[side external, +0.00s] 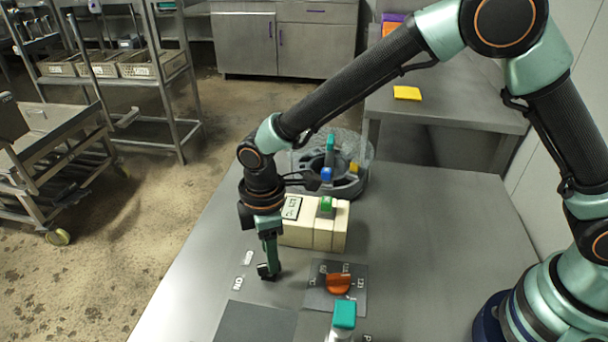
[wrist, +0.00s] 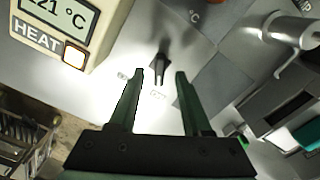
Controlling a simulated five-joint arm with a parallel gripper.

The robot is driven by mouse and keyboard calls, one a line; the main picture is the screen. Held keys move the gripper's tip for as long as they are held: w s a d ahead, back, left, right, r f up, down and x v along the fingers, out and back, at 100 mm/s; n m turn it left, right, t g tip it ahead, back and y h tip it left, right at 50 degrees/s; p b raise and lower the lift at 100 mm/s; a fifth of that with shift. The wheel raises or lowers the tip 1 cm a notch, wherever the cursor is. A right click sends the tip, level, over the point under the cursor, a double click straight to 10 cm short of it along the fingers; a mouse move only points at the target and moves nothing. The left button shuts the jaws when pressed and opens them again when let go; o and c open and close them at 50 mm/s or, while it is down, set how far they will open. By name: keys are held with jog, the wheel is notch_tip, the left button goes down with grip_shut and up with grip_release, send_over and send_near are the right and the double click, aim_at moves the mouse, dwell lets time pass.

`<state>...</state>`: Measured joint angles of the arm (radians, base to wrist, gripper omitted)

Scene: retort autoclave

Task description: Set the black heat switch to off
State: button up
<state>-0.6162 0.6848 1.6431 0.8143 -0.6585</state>
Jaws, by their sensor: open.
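The black heat switch (wrist: 161,69) is a small dark lever on the bright metal worktop, with two small white labels beside it. Its narrow end points toward the lower label (wrist: 158,95), which I cannot read there. My gripper (wrist: 160,73) is open and empty, with the switch appearing between its fingertips. In the side view my gripper (side external: 268,265) points down at the worktop, its tips overlapping the black switch (side external: 268,274); contact cannot be told. The cream display box (wrist: 92,30) reads about 121 °C, and its HEAT lamp (wrist: 74,55) glows.
An orange knob (side external: 338,284) sits on a dark plate right of my gripper, with a teal-topped part (side external: 344,314) in front. A round vessel with coloured handles (side external: 345,182) stands behind the box. A flat grey panel (side external: 252,325) lies near the front. The worktop's right side is clear.

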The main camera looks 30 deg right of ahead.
jog(key=shift+f, duration=1.45)
grip_shut()
jog(key=shift+m, duration=0.3)
jog(key=m, duration=0.5)
jog(key=shift+s+m, duration=0.1)
jog(key=shift+m, duration=0.2)
jog(key=m, duration=0.4)
jog(key=shift+a+m, duration=0.15)
jog(key=shift+m, duration=0.25)
